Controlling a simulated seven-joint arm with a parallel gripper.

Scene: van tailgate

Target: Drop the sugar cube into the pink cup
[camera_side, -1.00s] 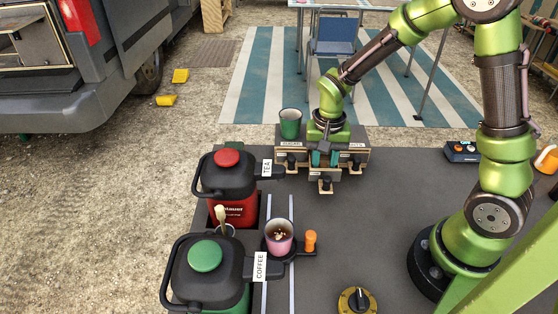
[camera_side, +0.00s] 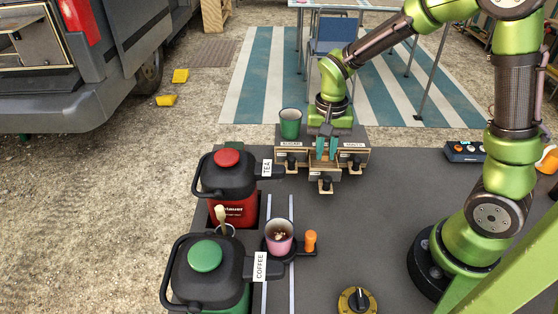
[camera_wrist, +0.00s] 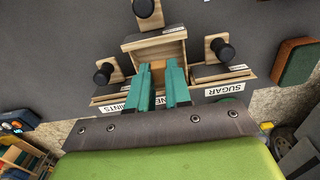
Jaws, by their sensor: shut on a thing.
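My gripper (camera_side: 326,153) points down at the open middle drawer of a small wooden drawer unit. In the wrist view its green fingers (camera_wrist: 162,72) are shut on a small tan block (camera_wrist: 158,66), low in the drawer. This may be the sugar cube, but the fingers hide most of it. The pink cup (camera_side: 279,245) stands upright on a black holder in the side view, nearer the camera and left of my gripper. Some pale and brown bits show inside it. The cup is not in the wrist view.
The drawer unit (camera_wrist: 208,88) has side drawers with black knobs; one label reads SUGAR. A green cup (camera_side: 290,124) stands on it. The red tea flask (camera_side: 230,180) and green coffee flask (camera_side: 207,257) flank the cup's left. An orange knob (camera_side: 310,240) is beside it. The tabletop centre is clear.

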